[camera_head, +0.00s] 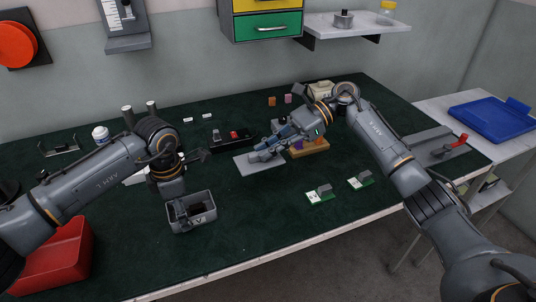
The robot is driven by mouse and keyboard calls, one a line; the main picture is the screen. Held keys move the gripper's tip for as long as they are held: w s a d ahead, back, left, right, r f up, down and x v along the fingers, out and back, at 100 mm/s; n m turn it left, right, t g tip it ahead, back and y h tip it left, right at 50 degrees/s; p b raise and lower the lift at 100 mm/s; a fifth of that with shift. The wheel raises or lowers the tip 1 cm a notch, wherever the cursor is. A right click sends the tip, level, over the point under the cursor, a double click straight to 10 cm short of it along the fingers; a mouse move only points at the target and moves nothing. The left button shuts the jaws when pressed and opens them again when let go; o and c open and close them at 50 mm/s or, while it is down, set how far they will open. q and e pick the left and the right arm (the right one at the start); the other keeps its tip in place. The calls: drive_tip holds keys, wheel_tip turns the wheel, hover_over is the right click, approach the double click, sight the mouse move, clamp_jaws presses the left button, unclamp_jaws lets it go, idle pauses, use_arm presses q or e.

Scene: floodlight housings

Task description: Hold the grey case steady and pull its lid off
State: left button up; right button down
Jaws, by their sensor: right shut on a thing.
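The grey case (204,216) stands open-topped on the dark green bench at left of centre, its dark inside showing. My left gripper (180,211) points down at the case's left side, against or over its wall. The arm hides part of the fingers, so I cannot tell whether they grip it. The lid, a flat grey plate (245,164), is well away from the case, up and to the right. My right gripper (257,153) is shut on the lid at its upper edge. I cannot tell whether the lid touches the bench.
Green boards with grey blocks (320,194) lie right of the case. An orange-brown tray (312,148) sits beneath my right wrist. A red bin (62,262) is at front left, a blue tray (491,119) on the right side table. The bench front centre is clear.

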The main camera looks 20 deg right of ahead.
use_arm(q)
drive_tip(key=shift+a+f, duration=0.1)
drive_tip(key=shift+f, duration=0.1)
drive_tip(key=o, duration=1.3)
drive_tip(key=shift+w, duration=0.1)
drive_tip(key=shift+r, duration=0.15)
